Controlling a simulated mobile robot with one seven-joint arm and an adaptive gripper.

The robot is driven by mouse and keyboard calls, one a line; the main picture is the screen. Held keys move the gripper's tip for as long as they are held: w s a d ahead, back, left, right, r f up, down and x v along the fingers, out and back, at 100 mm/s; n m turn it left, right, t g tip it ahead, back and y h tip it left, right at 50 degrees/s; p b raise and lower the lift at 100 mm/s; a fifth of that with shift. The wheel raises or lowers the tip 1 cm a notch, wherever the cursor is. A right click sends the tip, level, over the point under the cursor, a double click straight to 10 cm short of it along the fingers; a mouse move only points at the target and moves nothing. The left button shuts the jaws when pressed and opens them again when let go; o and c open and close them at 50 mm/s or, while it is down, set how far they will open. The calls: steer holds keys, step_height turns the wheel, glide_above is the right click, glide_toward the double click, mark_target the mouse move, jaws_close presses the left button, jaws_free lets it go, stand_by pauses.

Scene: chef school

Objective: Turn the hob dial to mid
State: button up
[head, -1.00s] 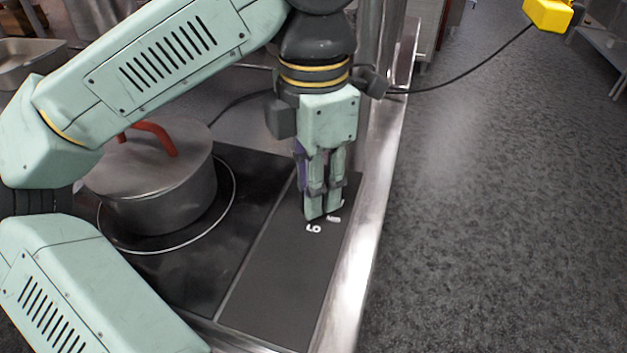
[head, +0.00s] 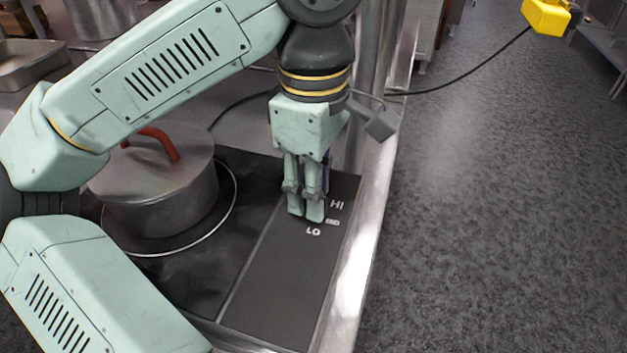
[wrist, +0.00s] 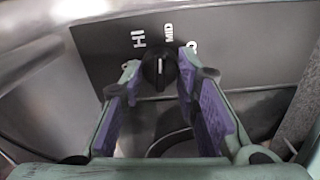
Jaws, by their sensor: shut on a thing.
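The hob dial (wrist: 157,70) is a round black knob with a white pointer line, seen in the wrist view on the dark control panel (wrist: 100,60). The labels HI (wrist: 139,38), MID (wrist: 169,33) and LO (wrist: 192,47) are printed around it. The pointer line stands nearly upright in that view, closest to MID. My gripper (head: 306,218) is shut on the dial, its purple-padded fingers on either side of it. In the head view the fingers point down and hide the dial; HI and LO show beside them.
A lidded pot (head: 165,190) with a red handle stands on the black hob (head: 200,270), left of the panel. A metal counter edge (head: 362,250) runs along the right, with open floor beyond. A metal tray (head: 30,68) lies at the back left.

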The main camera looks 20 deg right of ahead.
steer(key=shift+m, duration=1.2)
steer(key=o, duration=1.2)
step_height(320, 180, up, 12)
